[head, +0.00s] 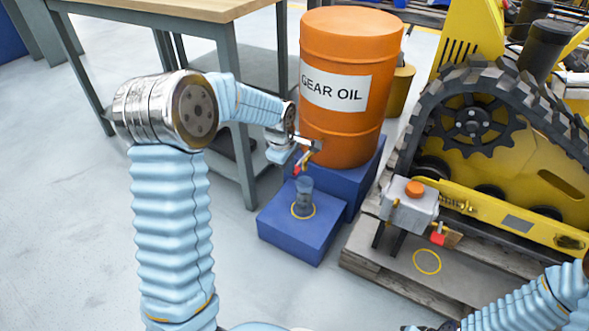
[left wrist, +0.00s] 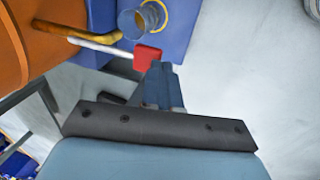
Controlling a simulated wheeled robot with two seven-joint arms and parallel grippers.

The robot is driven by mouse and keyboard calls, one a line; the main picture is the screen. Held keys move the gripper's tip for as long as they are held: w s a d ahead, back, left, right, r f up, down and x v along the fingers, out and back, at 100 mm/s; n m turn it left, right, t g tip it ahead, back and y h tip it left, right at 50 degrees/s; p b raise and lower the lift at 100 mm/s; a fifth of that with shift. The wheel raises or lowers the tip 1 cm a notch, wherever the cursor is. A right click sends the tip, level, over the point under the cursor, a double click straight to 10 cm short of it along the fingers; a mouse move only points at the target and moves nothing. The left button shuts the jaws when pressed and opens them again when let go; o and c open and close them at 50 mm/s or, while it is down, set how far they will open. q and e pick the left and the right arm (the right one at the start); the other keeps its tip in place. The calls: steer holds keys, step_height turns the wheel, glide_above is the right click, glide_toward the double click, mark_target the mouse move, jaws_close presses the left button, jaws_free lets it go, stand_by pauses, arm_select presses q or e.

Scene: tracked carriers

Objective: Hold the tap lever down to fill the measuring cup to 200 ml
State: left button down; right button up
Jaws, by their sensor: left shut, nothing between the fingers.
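The orange gear oil drum (head: 345,110) stands on a blue block, its tap near the lower front. In the left wrist view the tap shows a brass spout (left wrist: 75,31) and a pale lever ending in a red tip (left wrist: 147,55). The clear measuring cup (head: 304,188) stands upright on a lower blue block (head: 285,235) below the tap; it also shows in the left wrist view (left wrist: 128,24). Its liquid level is unreadable. My left gripper (head: 301,158) is shut and empty, fingertips at the red tip; I cannot tell whether they touch.
A grey tank (head: 408,207) with an orange cap and red-handled tap stands on a pallet (head: 375,255) with a yellow ring. A yellow tracked machine (head: 500,150) fills the right. A workbench (head: 165,8) stands behind left. Floor at left is clear.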

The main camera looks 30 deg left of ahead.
arm_select(q)
steer(key=s+p+v, duration=0.1)
steer(key=v, duration=0.8)
steer(key=shift+s+f, duration=0.25)
arm_select(e)
steer(key=shift+w+r, duration=0.1)
steer(key=shift+r, duration=0.55)
